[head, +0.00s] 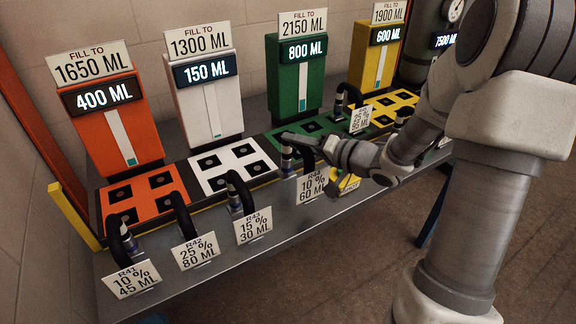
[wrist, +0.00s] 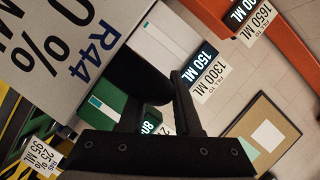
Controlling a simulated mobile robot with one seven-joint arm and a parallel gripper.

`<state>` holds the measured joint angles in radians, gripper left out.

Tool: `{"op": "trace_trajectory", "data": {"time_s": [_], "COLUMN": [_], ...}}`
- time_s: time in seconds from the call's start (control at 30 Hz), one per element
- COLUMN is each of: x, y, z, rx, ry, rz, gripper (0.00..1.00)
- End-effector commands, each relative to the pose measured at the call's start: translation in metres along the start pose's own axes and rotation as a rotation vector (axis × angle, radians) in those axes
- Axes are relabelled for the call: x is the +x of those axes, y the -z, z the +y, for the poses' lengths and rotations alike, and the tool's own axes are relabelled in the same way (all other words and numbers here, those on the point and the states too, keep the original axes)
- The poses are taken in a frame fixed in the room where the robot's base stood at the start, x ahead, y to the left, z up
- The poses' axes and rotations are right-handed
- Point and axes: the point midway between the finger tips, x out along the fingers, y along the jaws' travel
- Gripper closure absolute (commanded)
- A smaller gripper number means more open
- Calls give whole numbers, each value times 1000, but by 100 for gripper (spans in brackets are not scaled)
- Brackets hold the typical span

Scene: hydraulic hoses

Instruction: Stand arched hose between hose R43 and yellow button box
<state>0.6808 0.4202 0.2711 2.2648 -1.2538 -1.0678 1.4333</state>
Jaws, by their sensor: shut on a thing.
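The arched black hose tagged R44 (head: 288,160) is at my gripper (head: 296,140), near the front corner between the white and green mats. In the wrist view its dark arch (wrist: 145,75) lies between the fingers, and its R44 tag (wrist: 65,45) is close to the camera. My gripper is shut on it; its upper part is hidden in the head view. I cannot tell whether its foot touches the bench. Hose R43 (head: 237,192) stands upright to the left, with its tag in front. The yellow button box (head: 347,184) sits to the right, partly hidden by my gripper.
Hoses R41 (head: 118,238) and R42 (head: 182,215) stand along the front edge at left. Orange, white, green and yellow dispensers line the back, with square-marked mats before them. Another arched hose (head: 345,98) and tag stand on the green mat. Bare bench shows between tags R43 and R44.

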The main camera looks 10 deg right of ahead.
Motion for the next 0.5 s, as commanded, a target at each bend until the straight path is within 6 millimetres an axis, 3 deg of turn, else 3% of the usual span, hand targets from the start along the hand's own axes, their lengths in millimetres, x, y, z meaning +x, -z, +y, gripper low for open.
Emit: {"op": "trace_trajectory", "data": {"time_s": [0.1,0.27,0.5], "x": [11,15,22], "y": [-15,-21,-38], "z": [0,1,27], "rx": [0,-1,2], "ry": [2,1,2], "rz": [0,2,1], "gripper": [100,100,100]}}
